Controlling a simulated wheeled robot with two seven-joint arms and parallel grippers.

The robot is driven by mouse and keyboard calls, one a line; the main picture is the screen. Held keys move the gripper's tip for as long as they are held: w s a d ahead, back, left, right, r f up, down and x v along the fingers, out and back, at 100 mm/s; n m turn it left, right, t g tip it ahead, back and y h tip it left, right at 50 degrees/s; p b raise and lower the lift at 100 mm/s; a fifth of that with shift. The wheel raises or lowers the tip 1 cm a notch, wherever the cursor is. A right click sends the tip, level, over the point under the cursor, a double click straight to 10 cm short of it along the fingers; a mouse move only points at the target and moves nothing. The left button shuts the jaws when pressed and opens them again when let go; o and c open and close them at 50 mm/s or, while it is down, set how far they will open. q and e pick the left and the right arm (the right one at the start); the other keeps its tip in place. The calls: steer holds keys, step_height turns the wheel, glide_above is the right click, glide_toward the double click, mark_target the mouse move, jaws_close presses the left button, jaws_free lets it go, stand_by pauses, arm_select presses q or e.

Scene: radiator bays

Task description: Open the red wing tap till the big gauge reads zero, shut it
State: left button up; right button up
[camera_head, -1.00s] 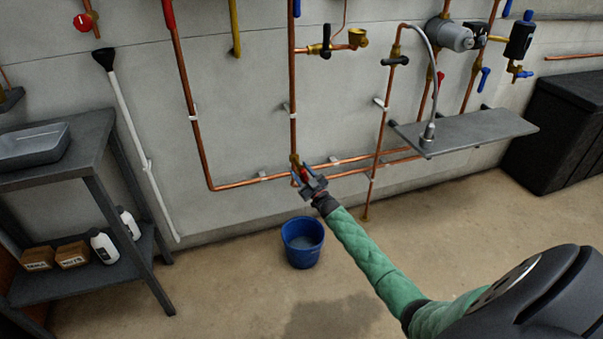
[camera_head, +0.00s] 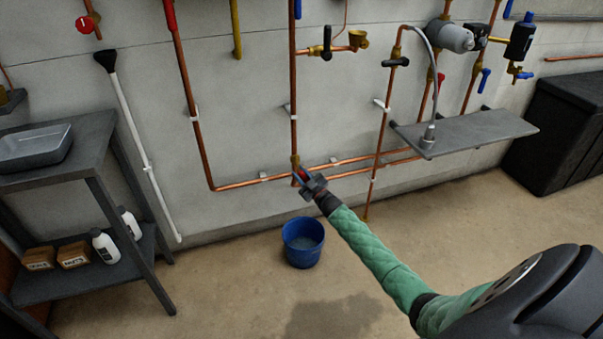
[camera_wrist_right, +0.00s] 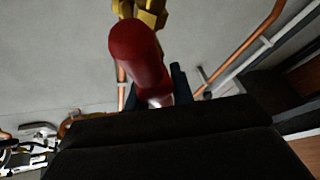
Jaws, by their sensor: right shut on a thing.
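The red wing tap (camera_head: 301,173) is on a brass fitting low on the copper pipework, above a blue bucket (camera_head: 303,243). In the right wrist view its red wing (camera_wrist_right: 138,58) fills the middle, with the brass body (camera_wrist_right: 150,8) behind it. My right gripper (camera_head: 306,180) is at the tap and shut on the red wing. The fingers hide part of the tap, and I cannot tell how far it is turned. My left gripper is not in view. I cannot make out a big gauge in these frames.
A grey shelf (camera_head: 478,129) juts from the wall at right, with a grey hose fitting on it. A dark bench (camera_head: 75,147) with a tray and bottles stands at left. A black chest (camera_head: 560,140) is at far right. The floor around the bucket is clear, with a dark damp-looking patch (camera_head: 335,316).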

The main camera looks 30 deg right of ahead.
steer(key=n, duration=0.1)
steer(key=n+g+p, duration=0.1)
steer(key=n, duration=0.1)
steer(key=n+g+y+p, duration=0.1)
steer(key=n, duration=0.1)
steer(key=shift+w+a+f, duration=0.1)
steer(key=shift+a+f, duration=0.15)
steer(key=n+g+p, duration=0.2)
steer(key=n, duration=0.1)
steer(key=shift+a+f, duration=0.1)
steer(key=shift+f, duration=0.25)
arm_select(q)
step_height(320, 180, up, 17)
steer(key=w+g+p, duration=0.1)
steer(key=p, duration=0.1)
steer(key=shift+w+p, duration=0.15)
steer(key=shift+p, duration=0.2)
arm_select(e)
steer(key=shift+w+f+n+g+h, duration=0.15)
steer(key=shift+f+n+g, duration=0.25)
steer(key=shift+n, duration=0.55)
steer(key=shift+s+f+n+g+h, duration=0.1)
steer(key=shift+f+n+g+h, duration=0.25)
steer(key=shift+n, duration=0.6)
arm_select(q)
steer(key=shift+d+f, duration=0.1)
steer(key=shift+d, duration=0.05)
arm_select(e)
steer(key=shift+r, duration=0.1)
steer(key=o, duration=0.9)
